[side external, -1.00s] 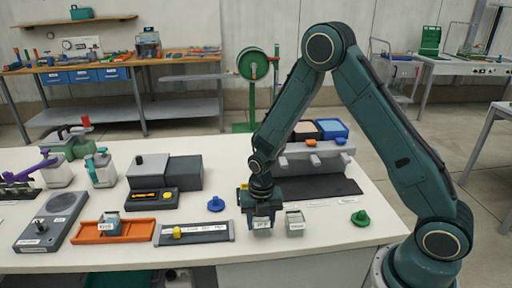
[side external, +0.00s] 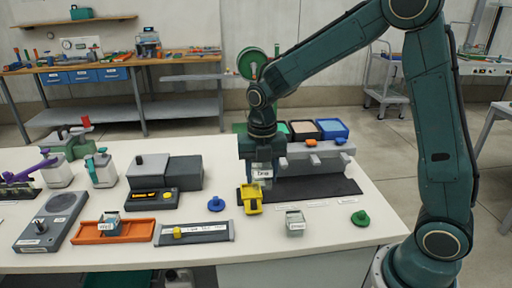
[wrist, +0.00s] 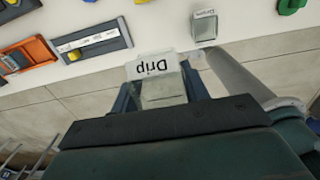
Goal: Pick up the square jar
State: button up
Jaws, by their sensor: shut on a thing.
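A small square clear-grey jar (side external: 262,174) with a white label hangs in my gripper (side external: 262,160), above the table. In the wrist view the jar (wrist: 163,92) sits between the two fingers, and its label reads "Drip", upside down. My gripper is shut on the jar's sides. A second similar square jar (side external: 295,223) with a white label stands on the table, to the right and below my gripper in the picture. It also shows at the top of the wrist view (wrist: 204,27).
A yellow holder (side external: 251,199) stands on the table below the held jar. Blue (side external: 216,204) and green (side external: 361,218) knobs lie nearby. An orange tray (side external: 95,232) is left.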

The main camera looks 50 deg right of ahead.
jog(key=shift+r, duration=0.6)
jog(key=shift+w, duration=0.1)
jog(key=shift+w+d+f, duration=0.2)
jog(key=shift+w+d, duration=0.1)
jog(key=shift+w, duration=0.15)
jog(key=w+d+f, duration=0.7)
jog(key=w+d, duration=0.4)
jog(key=w, duration=0.1)
jog(key=shift+f, duration=0.3)
jog(key=shift+f, duration=4.6)
